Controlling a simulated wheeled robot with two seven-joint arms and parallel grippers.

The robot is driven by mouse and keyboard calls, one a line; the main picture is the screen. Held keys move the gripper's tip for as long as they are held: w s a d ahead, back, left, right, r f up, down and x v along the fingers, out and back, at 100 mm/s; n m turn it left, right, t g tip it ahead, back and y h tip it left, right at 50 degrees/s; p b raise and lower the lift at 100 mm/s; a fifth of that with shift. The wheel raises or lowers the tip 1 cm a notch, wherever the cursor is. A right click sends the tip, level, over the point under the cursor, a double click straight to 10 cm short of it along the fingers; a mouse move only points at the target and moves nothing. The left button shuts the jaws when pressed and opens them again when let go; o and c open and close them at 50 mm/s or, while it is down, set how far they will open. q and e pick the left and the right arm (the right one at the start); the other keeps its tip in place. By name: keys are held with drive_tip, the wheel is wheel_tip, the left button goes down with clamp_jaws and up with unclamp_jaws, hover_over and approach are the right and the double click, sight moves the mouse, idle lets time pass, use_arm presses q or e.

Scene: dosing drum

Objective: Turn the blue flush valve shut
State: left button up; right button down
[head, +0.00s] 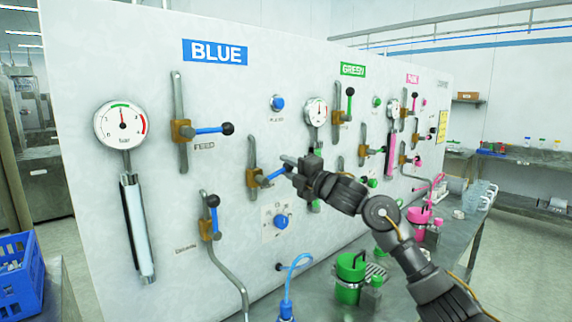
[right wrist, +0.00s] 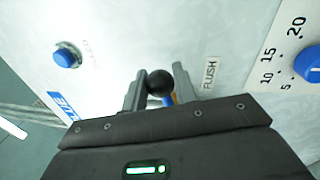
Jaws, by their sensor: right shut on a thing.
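The blue flush valve is in the middle of the head view, with a brass body (head: 254,178) on a grey upright pipe. Its blue lever (head: 273,175) points right and slightly up, across the pipe. My right gripper (head: 290,164) is shut on the lever's end, reaching in from the right. In the right wrist view the black ball knob (right wrist: 160,82) sits between the two fingers, with a little blue lever below it. The FLUSH label (right wrist: 209,72) is just right of the fingers. My left gripper is in neither view.
The blue feed valve (head: 184,130) is up and left. Another blue-levered valve (head: 210,228) is lower left, lever up. A blue dial (head: 281,221) sits below my right gripper. The table holds a green container (head: 350,268). A blue crate (head: 18,282) stands at left.

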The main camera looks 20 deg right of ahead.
drive_tip(key=shift+d+f+m+h, duration=0.1)
drive_tip(key=shift+f+m+h, duration=0.15)
drive_tip(key=shift+f+m, duration=0.55)
drive_tip(key=shift+d+f+m+h, duration=0.1)
drive_tip(key=shift+f+m+h, duration=0.25)
drive_tip(key=shift+m, duration=0.65)
drive_tip(key=shift+w+f, duration=0.1)
drive_tip(key=shift+f, duration=0.05)
drive_tip(key=c, duration=1.1)
unclamp_jaws()
drive_tip(key=shift+c, duration=0.2)
drive_tip(key=shift+t, duration=0.3)
drive_tip(key=b+v, duration=0.3)
drive_tip(key=v, duration=0.7)
drive_tip(key=shift+s+d, duration=0.25)
drive_tip(key=shift+s, duration=0.1)
drive_tip(key=shift+f, duration=0.1)
